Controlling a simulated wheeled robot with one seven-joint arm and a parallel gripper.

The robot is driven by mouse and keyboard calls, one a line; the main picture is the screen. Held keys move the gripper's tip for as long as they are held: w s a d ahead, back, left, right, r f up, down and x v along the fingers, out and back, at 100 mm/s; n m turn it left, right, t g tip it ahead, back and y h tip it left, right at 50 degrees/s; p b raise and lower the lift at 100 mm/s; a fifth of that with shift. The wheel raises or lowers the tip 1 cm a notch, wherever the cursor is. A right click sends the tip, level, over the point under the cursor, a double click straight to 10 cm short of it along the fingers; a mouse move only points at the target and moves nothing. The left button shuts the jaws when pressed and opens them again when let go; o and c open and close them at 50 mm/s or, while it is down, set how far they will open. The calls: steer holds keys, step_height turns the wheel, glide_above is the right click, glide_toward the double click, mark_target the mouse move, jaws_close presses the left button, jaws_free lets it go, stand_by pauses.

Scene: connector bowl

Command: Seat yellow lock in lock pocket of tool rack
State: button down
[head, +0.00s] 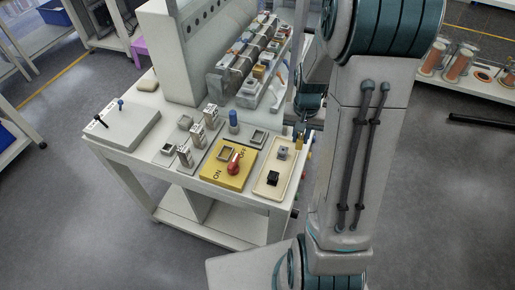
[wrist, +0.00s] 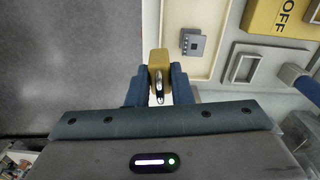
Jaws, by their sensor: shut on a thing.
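My gripper (wrist: 158,82) is shut on the yellow lock (wrist: 159,60), with its blue-grey fingers on either side. The lock's metal shackle points toward the wrist camera. In the head view my gripper (head: 301,130) is small and partly hidden behind my arm, with the yellow lock (head: 299,143) below it near the table's right edge. In the wrist view the lock is beside the cream tray's outer edge, over or near the floor; its height is unclear. I cannot clearly make out the tool rack or its lock pocket in either view.
The cream tray (head: 261,190) holds a grey block (head: 283,153) and a black block (head: 272,177). Left of it are a yellow ON/OFF panel (head: 212,175) with a red knob (head: 235,158), and grey fixtures. A blue knob (head: 234,117) stands behind. Open floor lies right of the table.

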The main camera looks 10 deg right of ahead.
steer(key=shift+m, duration=0.8)
steer(key=w+a, duration=0.3)
steer(key=w+a+f+p, duration=0.1)
steer(key=w+a, duration=0.6)
steer(key=shift+w+a+f, duration=0.15)
steer(key=shift+w+a, duration=0.05)
steer(key=shift+a, duration=0.05)
steer(key=shift+f+p, duration=0.4)
steer(key=shift+f, duration=1.5)
steer(key=c, duration=1.7)
jaws_free()
steer(key=shift+f, duration=0.1)
steer(key=o, duration=0.4)
